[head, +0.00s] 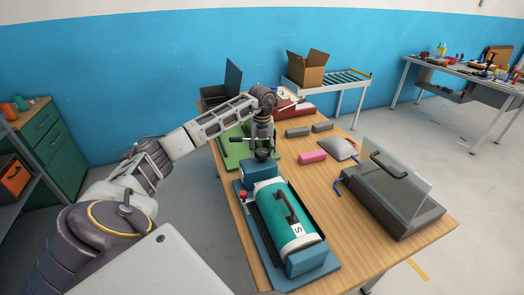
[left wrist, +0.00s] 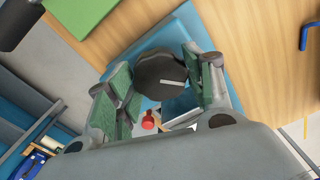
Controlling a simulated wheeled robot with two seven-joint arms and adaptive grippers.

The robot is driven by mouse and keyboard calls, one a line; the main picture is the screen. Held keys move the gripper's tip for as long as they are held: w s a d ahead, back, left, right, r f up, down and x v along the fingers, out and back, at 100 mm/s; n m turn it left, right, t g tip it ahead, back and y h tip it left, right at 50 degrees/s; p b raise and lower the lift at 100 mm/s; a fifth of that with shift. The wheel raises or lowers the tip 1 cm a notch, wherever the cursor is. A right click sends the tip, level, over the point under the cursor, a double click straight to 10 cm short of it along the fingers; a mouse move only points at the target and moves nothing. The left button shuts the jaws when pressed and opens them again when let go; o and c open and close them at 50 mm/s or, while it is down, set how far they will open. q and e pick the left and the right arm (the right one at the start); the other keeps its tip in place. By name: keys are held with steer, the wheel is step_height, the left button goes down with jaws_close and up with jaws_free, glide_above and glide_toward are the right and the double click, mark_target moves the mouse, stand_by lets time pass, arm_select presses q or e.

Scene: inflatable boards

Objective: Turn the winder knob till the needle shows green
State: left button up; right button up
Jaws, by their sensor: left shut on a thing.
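The winder is a teal drum (head: 275,215) on a blue base (head: 262,255), at the front of the wooden table. Its dark round knob (left wrist: 160,75), with a pale line across its face, shows in the left wrist view. My left gripper (head: 262,154) comes down over the winder's far end. In the left wrist view my left gripper (left wrist: 163,85) has its green-padded fingers on either side of the knob, shut on it. In the head view the gripper hides most of the knob. I cannot make out a needle or a green zone. My right gripper is out of view.
A red knob (head: 244,196) sits on the winder's left side. A grey machine with a clear lid (head: 397,185) stands on the right. A pink block (head: 312,156), grey blocks (head: 297,132) and a green board (head: 232,150) lie farther back. Bare wood lies between winder and grey machine.

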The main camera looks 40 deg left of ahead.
mark_target(262, 151)
arm_select(q)
steer(key=shift+m+p, duration=0.35)
steer(key=shift+m, duration=2.55)
steer(key=o, duration=1)
steer(key=shift+o, duration=0.2)
steer(key=shift+r, duration=0.15)
step_height(262, 151, up, 12)
